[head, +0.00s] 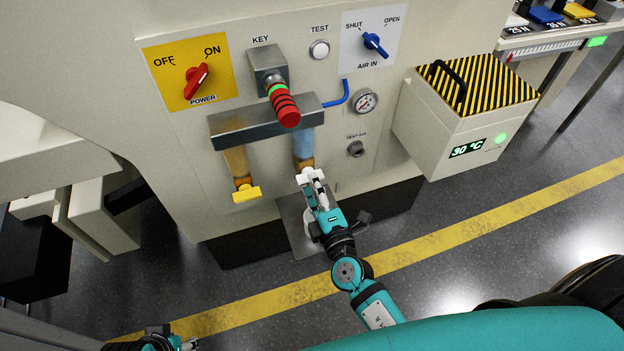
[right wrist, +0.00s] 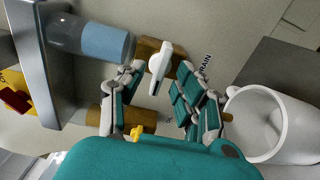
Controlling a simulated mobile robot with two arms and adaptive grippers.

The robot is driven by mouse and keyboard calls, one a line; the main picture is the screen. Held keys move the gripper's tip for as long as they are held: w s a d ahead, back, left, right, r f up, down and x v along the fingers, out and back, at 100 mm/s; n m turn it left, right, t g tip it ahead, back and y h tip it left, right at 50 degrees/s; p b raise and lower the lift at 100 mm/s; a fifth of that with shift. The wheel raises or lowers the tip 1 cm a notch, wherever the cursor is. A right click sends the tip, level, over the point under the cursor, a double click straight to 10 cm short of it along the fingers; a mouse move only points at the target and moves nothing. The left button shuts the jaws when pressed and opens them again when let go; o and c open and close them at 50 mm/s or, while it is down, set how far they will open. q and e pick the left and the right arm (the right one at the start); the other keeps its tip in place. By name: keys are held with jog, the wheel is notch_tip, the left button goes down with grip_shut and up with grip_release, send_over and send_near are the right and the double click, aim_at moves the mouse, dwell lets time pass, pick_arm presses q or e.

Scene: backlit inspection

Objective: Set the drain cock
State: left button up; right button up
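The drain cock is a white lever (right wrist: 160,66) on a brass block (right wrist: 148,50), beside a partly visible DRAIN label. The brass block sits at the end of a clear bowl with blue liquid (right wrist: 103,43), which also shows in the head view (head: 303,142). My right gripper (right wrist: 161,70) is open with a finger on either side of the lever, with gaps showing. In the head view the right gripper (head: 311,179) is at the bowl's lower end and partly hides the lever. My left gripper (head: 170,342) is at the bottom left edge, its fingers unclear.
An amber bowl (head: 236,160) with a yellow handle (head: 246,193) hangs left of the blue one. A white cup (right wrist: 262,122) stands close to my right fingers. A grey manifold (head: 240,125) and red-banded grip (head: 287,110) are above. A striped box (head: 440,125) juts out at right.

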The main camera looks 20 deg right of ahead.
jog(key=shift+w, duration=1.05)
grip_shut()
